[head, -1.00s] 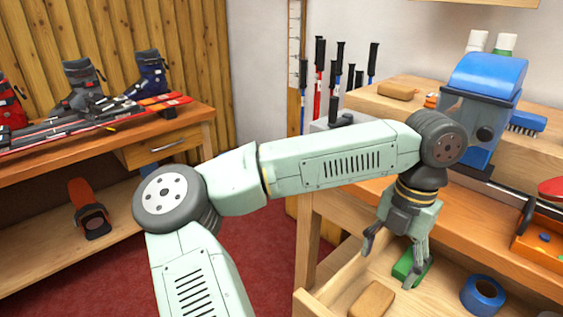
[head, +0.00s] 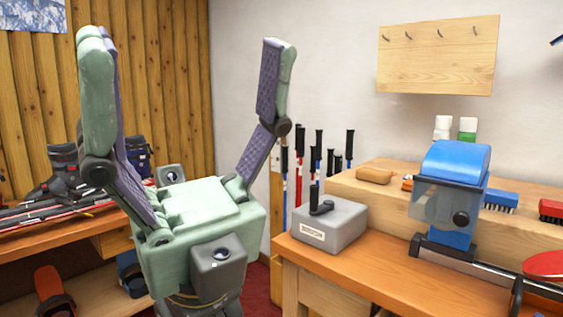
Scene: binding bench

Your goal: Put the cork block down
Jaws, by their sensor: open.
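My gripper (head: 187,46) is close to the head camera on the left, its two long fingers pointing up and spread wide. Nothing is between them. A tan, rounded, cork-like block (head: 375,175) lies on the raised shelf at the back of the bench, right of and beyond my gripper, apart from it. I cannot tell for sure whether it is the cork block. The inside of the drawer is out of view.
A grey box with a black lever (head: 330,228) stands on the bench (head: 355,278), left of a blue machine (head: 449,190). Brushes (head: 500,201) and bottles line the shelf. Ski poles stand behind. Another bench with boots is at left.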

